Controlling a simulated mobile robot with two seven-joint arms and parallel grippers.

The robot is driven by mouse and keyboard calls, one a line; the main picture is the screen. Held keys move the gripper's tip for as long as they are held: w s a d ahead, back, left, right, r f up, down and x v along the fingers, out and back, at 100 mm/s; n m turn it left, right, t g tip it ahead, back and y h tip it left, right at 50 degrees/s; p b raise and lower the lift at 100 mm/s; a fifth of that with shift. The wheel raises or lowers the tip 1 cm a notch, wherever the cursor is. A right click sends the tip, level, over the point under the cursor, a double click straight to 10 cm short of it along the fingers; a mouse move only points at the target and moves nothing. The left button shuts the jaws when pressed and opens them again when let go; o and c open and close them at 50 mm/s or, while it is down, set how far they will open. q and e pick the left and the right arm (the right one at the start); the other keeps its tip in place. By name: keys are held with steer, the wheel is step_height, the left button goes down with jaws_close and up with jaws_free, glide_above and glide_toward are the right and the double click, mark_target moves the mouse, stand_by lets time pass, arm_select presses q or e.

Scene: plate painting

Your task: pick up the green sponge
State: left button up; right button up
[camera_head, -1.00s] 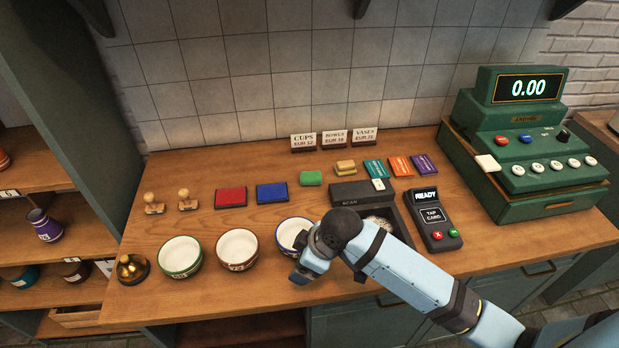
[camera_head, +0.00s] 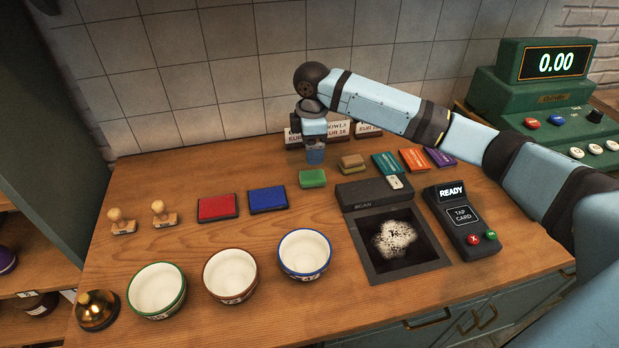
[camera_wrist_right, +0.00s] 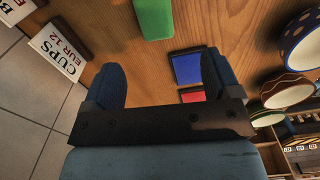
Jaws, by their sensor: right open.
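The green sponge (camera_head: 312,178) is a small green block lying on the wooden counter, right of the blue pad. In the right wrist view the green sponge (camera_wrist_right: 154,18) shows at the top edge, partly cut off, ahead of the fingers. My right gripper (camera_head: 315,155) is above the counter just behind the sponge, by the price signs, and does not touch the sponge. In the right wrist view its two fingers (camera_wrist_right: 160,85) are spread with nothing between them. My left gripper is not in view.
Blue (camera_head: 268,199) and red (camera_head: 218,207) pads lie left of the sponge. Yellowish sponges (camera_head: 353,161) lie to its right. Price signs (camera_head: 368,130) stand behind. Three bowls (camera_head: 304,253) line the front, with a dark scan tray (camera_head: 398,240) and a card reader (camera_head: 460,216) right.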

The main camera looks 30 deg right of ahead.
glide_above(313, 175)
steer(key=f, duration=0.6)
steer(key=shift+s+a, duration=0.2)
steer(key=shift+a, duration=0.1)
steer(key=f, duration=0.5)
steer(key=shift+w+d, duration=0.2)
steer(key=shift+d, duration=0.05)
steer(key=shift+c, duration=0.5)
steer(key=c, duration=0.9)
